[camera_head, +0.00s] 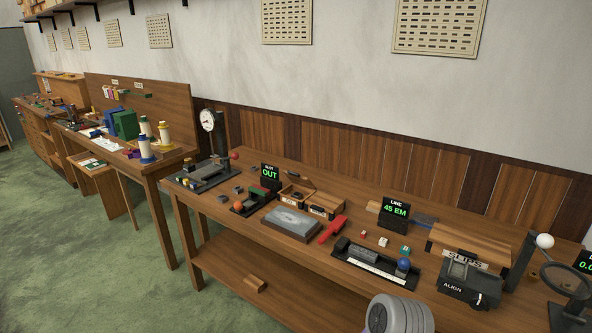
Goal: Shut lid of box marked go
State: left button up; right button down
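Two small wooden boxes stand side by side behind the grey stone slab on the near bench. The left box (291,198) seems to be open, with a raised wooden panel behind it. The right box (325,206) has dark parts on its front or inside. Marks on these two are too small to read, so I cannot tell which is marked go. A larger wooden box (470,238) at the right is marked SLIPS. Neither of my grippers shows in this view.
On the near bench (215,207) are a grey slab (292,222), a red tool (333,229), a display reading OUT (270,174), another reading 45 EM (395,211), and a device marked ALIGN (462,287). A grey ribbed shape (398,315) blocks the bottom edge. Green floor lies open at left.

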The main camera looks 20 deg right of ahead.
aim_at(295, 178)
jog(key=u, duration=0.55)
jog(key=i, duration=1)
jog(key=z, duration=0.45)
jog(key=i, duration=0.9)
jog(key=z, duration=0.85)
